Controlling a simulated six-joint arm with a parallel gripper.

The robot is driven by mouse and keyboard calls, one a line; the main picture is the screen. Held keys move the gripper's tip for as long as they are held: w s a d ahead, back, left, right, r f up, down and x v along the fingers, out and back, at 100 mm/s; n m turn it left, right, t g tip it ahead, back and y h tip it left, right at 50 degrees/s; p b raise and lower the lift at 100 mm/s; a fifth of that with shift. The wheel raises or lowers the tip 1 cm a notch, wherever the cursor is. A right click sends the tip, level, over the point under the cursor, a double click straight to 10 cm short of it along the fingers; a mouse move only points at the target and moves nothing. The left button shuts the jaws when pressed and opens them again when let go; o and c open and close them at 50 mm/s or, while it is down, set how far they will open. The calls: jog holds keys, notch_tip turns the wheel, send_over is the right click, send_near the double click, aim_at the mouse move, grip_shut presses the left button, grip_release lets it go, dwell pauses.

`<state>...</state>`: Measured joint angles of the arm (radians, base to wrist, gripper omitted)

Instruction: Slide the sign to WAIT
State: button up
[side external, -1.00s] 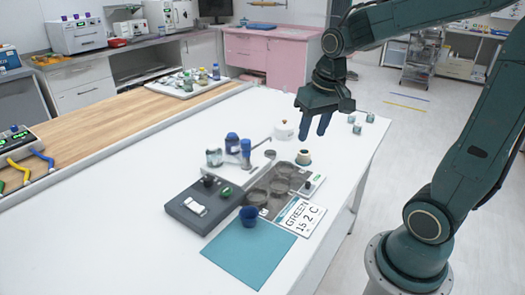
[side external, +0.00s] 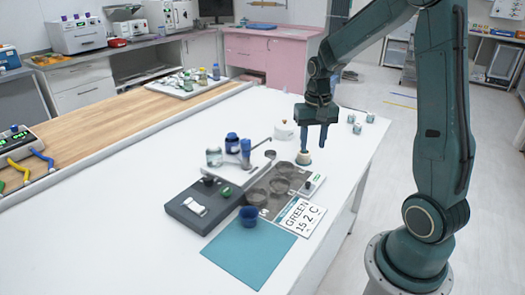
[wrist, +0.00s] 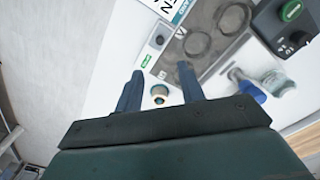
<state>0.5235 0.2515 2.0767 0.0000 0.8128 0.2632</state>
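A small pale unit with a green label (side external: 314,181) stands at the right end of the grey tray. The label also shows in the wrist view (wrist: 146,61); its lettering is too small to read, and I cannot tell for sure that it is the sign. No word WAIT is legible. My gripper (side external: 313,147) points down over the far end of the tray, with its fingers apart. In the wrist view the fingers of my gripper (wrist: 160,70) stand either side of a small cream pot with a dark top (wrist: 160,93), and I see no grip on it.
The grey tray (side external: 262,197) has round recesses. Around it are a dark control box (side external: 184,212), a blue cup (side external: 249,216), a teal mat (side external: 245,257), a GREEN 15 2 C card (side external: 299,217), jars (side external: 232,143) and a white lidded pot (side external: 284,130). White table stays clear at left.

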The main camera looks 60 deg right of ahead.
aim_at(308, 183)
notch_tip(308, 183, down, 14)
jog(key=shift+r, duration=0.15)
dwell(0.7)
grip_shut()
